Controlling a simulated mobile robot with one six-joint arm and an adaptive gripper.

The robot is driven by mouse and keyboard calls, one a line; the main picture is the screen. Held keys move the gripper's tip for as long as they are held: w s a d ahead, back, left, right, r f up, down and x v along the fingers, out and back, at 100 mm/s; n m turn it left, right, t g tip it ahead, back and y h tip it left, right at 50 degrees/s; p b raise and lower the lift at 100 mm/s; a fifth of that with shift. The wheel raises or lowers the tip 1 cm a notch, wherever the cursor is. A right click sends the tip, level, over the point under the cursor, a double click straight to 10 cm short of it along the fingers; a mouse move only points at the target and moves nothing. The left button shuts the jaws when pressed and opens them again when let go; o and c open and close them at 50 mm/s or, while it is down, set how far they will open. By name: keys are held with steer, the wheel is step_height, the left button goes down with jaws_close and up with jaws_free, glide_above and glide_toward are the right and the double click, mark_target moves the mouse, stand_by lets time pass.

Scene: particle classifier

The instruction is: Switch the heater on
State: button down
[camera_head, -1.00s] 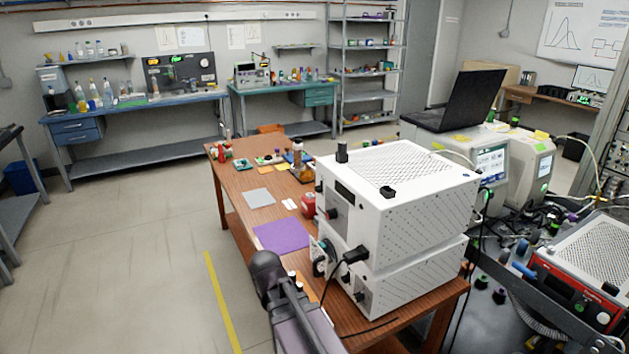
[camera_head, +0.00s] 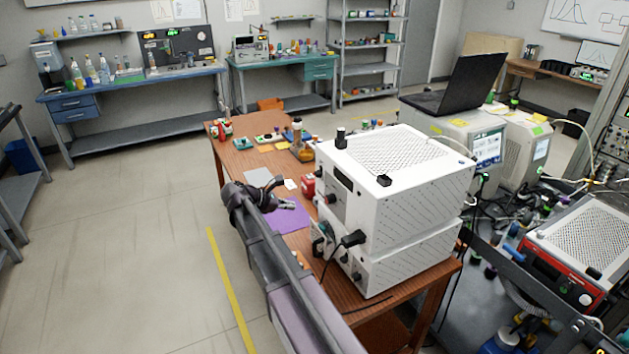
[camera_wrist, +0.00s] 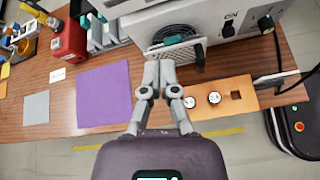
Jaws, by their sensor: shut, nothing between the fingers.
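Two white boxes (camera_head: 385,180) are stacked on the wooden table; I cannot tell which part is the heater. The switch's position is too small to read. My gripper (camera_wrist: 160,66) is shut and empty, its fingertips just in front of the fan grille; contact cannot be told. In the head view, my gripper (camera_head: 290,204) is over the purple mat.
The purple mat (camera_wrist: 103,95) lies left of my gripper. A red container (camera_wrist: 68,42) stands further left. A black cable (camera_wrist: 291,77) hangs at right. Floor left of the table (camera_head: 232,165) is clear.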

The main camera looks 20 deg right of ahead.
mark_target(321, 189)
steer(key=w+r+n+h, duration=0.2)
steer(key=w+r, duration=0.1)
steer(key=shift+w+d+r+n, duration=0.2)
steer(key=shift+w+d+n, duration=0.1)
steer(key=shift+d+n, duration=0.1)
steer(key=shift+d+f, duration=0.1)
steer(key=b+x, duration=0.3)
steer(key=x, duration=0.6)
steer(key=shift+d, duration=0.2)
steer(key=shift+d+r, duration=0.25)
steer(key=shift+r+p, duration=1.75)
steer(key=shift+p, duration=0.1)
steer(key=shift+a+r, duration=0.1)
